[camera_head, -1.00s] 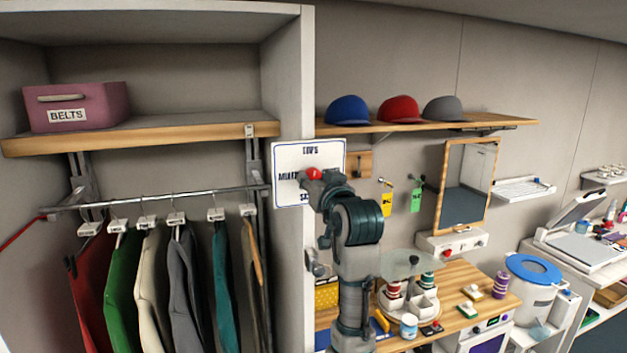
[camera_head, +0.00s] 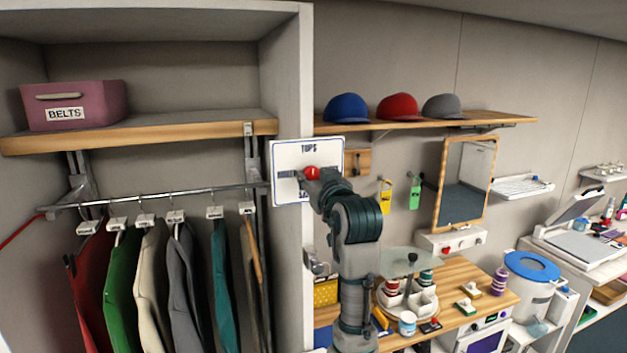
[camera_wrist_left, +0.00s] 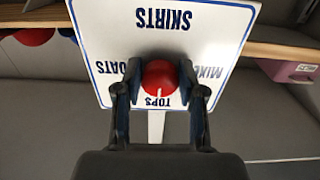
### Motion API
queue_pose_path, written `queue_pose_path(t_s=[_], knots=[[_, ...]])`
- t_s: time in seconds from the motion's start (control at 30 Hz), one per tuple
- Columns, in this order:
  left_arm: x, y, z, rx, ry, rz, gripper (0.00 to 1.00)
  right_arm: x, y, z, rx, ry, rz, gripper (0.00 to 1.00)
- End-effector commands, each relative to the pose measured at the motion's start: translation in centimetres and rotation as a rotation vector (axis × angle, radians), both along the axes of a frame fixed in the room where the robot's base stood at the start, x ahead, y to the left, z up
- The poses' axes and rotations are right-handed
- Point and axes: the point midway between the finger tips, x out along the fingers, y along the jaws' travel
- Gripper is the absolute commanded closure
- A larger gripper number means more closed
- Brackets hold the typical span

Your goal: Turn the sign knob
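The sign (camera_head: 330,154) is a white board with a blue border, fixed at the edge of the tall shelf panel. It bears the words TOPS, MIXED and SKIRTS, with another word partly hidden. A round red knob (camera_head: 312,173) sits at its middle. My left gripper (camera_head: 316,178) is at the knob and hides part of the board. In the left wrist view the sign (camera_wrist_left: 208,30) looks upside down and tilted. There the fingers of my left gripper (camera_wrist_left: 160,80) close on both sides of the red knob (camera_wrist_left: 160,78). My right gripper is not in view.
Hanging clothes (camera_head: 145,285) and the shelf with a pink BELTS box (camera_head: 75,105) are at left. A cap shelf (camera_head: 440,124), tags and a mirror (camera_head: 466,185) are to the right of the sign. A cluttered wooden counter (camera_head: 455,285) lies below.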

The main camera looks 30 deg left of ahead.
Motion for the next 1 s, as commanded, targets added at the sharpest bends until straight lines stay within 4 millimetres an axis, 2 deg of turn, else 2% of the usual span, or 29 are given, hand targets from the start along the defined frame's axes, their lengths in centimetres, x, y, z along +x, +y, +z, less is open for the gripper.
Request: queue_pose_path(t_s=[0.03, 0.07, 0.1, 0.47, 1.0], knots=[[0.0, -0.1, 0.1, 0.002, -0.001, -0.001, 0.46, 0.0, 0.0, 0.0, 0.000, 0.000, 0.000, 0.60], [0.0, -0.1, 0.1, 0.002, -0.001, -0.001, 0.39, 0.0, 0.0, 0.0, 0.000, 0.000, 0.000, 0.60], [0.0, -0.1, 0.1, 0.002, -0.001, -0.001, 0.37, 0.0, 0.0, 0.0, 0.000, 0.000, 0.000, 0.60], [-0.5, -0.5, 0.2, 0.002, -0.003, -0.001, 0.37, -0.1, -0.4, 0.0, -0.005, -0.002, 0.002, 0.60], [-6.8, -8.4, -0.1, 0.002, 0.001, -0.002, 0.37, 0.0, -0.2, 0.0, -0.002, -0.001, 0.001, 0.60]])
